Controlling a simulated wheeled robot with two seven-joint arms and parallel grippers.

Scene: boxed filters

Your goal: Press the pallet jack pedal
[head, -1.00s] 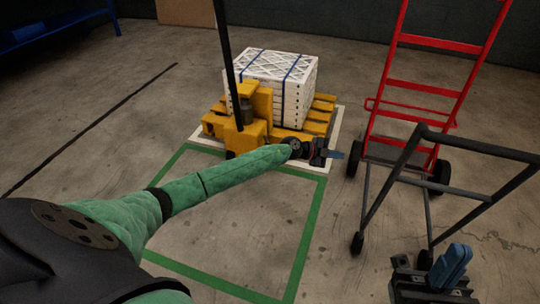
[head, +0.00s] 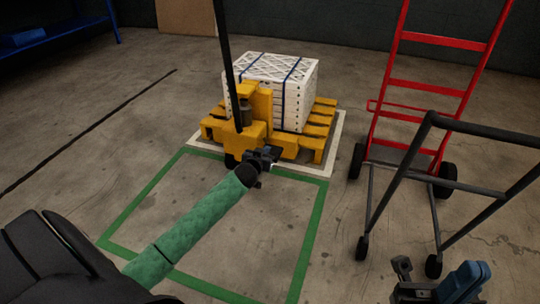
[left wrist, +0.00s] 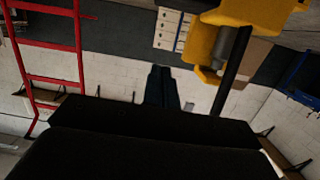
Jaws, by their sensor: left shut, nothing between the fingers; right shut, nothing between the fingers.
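The yellow pallet jack (head: 252,108) stands at the back centre, with a tall black handle (head: 225,60) rising from it. It carries a strapped stack of white boxed filters (head: 285,85). I cannot make out the pedal in the head view. My left gripper (head: 270,157) is shut and empty, just in front of the jack's lower right body; I cannot tell whether it touches. In the left wrist view the shut fingers (left wrist: 162,88) point ahead, with the yellow jack body (left wrist: 255,15) at upper right. My right gripper (head: 440,285) is at the bottom right, shut and empty.
A green floor outline (head: 205,280) lies in front of the jack, and a white outline (head: 333,145) surrounds it. A red hand truck (head: 420,90) and a dark tubular frame (head: 460,140) stand at right. A blue bench (head: 60,35) is at far left.

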